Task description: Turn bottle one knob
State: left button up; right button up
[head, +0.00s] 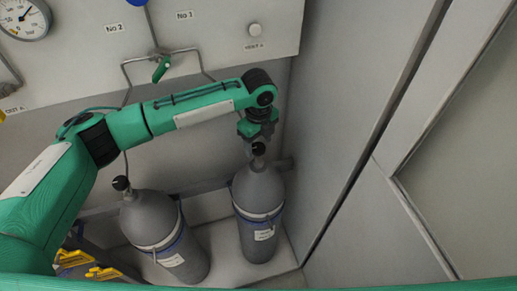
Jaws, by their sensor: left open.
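Two grey gas bottles stand upright side by side. The right bottle (258,190) is on the side of the "No 1" label (184,15), and the left bottle (155,218) is on the side of the "No 2" label (114,28). The right bottle has a black knob (258,149) on top; the left bottle has a black knob (121,183). My left gripper (256,139) is open, pointing down just above the right bottle's knob. Whether its fingers touch or straddle the knob cannot be told. My right gripper is not in view.
A grey wall (345,110) rises close on the right. Yellow parts (103,273) show at lower left.

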pick_arm(q)
jog(key=shift+f+b, duration=0.3)
jog(key=shift+f, duration=0.3)
jog(key=c, duration=1)
jog(key=shift+o, duration=0.2)
jog(key=shift+r, duration=0.1)
